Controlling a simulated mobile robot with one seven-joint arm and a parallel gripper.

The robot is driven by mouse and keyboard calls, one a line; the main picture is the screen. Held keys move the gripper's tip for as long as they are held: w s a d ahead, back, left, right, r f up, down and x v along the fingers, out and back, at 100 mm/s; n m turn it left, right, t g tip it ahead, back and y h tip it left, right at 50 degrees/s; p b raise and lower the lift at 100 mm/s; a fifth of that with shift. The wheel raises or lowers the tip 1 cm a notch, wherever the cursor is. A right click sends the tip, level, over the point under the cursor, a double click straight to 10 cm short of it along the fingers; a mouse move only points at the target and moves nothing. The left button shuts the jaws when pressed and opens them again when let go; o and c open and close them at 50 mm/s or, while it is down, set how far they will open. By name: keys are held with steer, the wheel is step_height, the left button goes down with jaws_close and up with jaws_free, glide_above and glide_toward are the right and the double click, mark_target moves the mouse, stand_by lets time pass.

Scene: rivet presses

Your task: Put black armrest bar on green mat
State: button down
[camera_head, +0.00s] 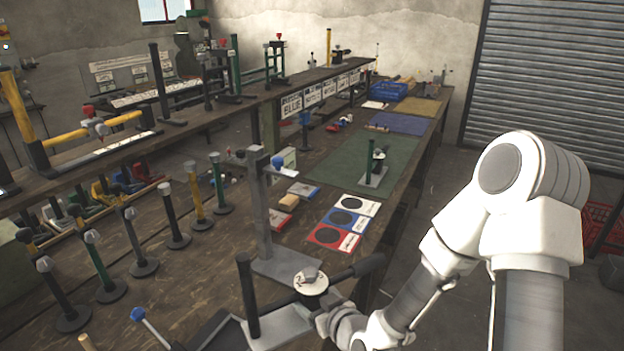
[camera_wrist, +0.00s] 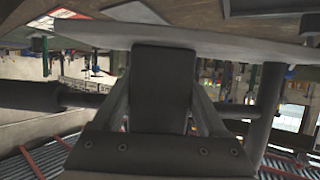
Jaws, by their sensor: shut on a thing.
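The black armrest bar (camera_head: 358,269) is near the bottom centre of the head view, sloping up to the right; its dark length also shows at left in the wrist view (camera_wrist: 35,96). My gripper (camera_head: 322,301) is closed around it near a round white disc. In the wrist view, my gripper (camera_wrist: 160,95) covers the bar's middle. A dark post (camera_head: 247,298) and a grey base plate (camera_head: 280,329) show beside the bar; whether they are joined to it is unclear. The green mat (camera_head: 335,165) lies farther along the bench, with a small green-post press (camera_head: 374,165) standing on it.
A tall grey press (camera_head: 260,205) stands between my gripper and the green mat. Red (camera_head: 313,231), blue (camera_head: 329,214) and white (camera_head: 371,205) cards lie before the mat. Blue (camera_head: 395,124) and tan (camera_head: 415,105) mats lie beyond. Several upright bars (camera_head: 170,210) stand at left.

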steer(key=w+d+m+t+h, duration=0.1)
steer(key=w+d+m+h, duration=0.1)
steer(key=d, duration=0.5)
steer(key=w+d+r+m+t+h, duration=0.1)
steer(key=w+d+m+h, duration=0.2)
steer(key=d, duration=0.4)
steer(key=shift+d+r+m+h, duration=0.3)
steer(key=shift+m+h, duration=0.2)
steer(key=shift+h, duration=0.3)
steer(key=shift+w+f, duration=0.1)
